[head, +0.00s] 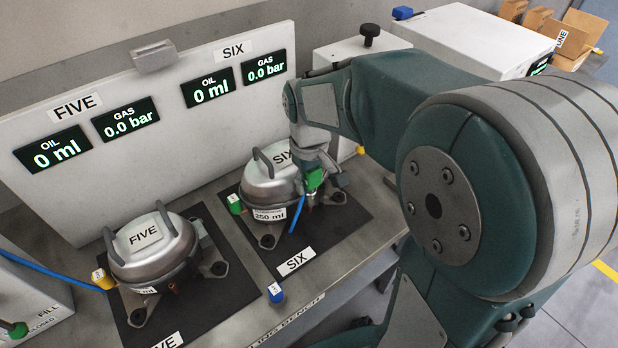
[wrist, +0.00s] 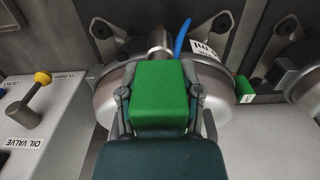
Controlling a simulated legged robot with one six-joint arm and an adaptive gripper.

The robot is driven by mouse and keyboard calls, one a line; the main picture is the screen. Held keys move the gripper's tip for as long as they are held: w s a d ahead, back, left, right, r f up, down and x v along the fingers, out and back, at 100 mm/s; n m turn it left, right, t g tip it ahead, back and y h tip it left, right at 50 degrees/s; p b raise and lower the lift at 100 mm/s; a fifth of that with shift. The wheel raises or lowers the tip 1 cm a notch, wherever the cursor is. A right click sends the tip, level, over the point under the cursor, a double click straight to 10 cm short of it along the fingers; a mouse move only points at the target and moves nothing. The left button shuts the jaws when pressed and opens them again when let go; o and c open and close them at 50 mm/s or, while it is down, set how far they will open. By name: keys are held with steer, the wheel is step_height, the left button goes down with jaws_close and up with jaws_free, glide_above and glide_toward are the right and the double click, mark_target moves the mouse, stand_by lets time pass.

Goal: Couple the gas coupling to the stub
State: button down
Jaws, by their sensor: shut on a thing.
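The green gas coupling (wrist: 158,92) is clamped between the two fingers of my gripper (wrist: 159,108). In the head view the coupling (head: 315,180) shows at the right side of compressor SIX (head: 266,192), with my gripper (head: 318,165) above it. A blue hose (head: 297,214) hangs beside the coupling. In the wrist view a silvery metal stub (wrist: 157,42) shows just beyond the coupling's far end, in line with it. The coupling hides the near part of the stub. I cannot tell whether the two are joined.
Compressor FIVE (head: 150,245) stands to the left. A blue-capped piece (head: 275,292) is at the bench's front edge. The back panel (head: 160,85) reads GAS 0.0 bar for SIX. A yellow-knobbed oil valve lever (wrist: 38,90) is at left in the wrist view.

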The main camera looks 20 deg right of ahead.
steer(key=shift+f, duration=1.05)
steer(key=shift+c, duration=0.9)
jaws_free()
step_height(320, 180, up, 12)
steer(key=shift+w+f, duration=0.1)
steer(key=shift+w, duration=0.05)
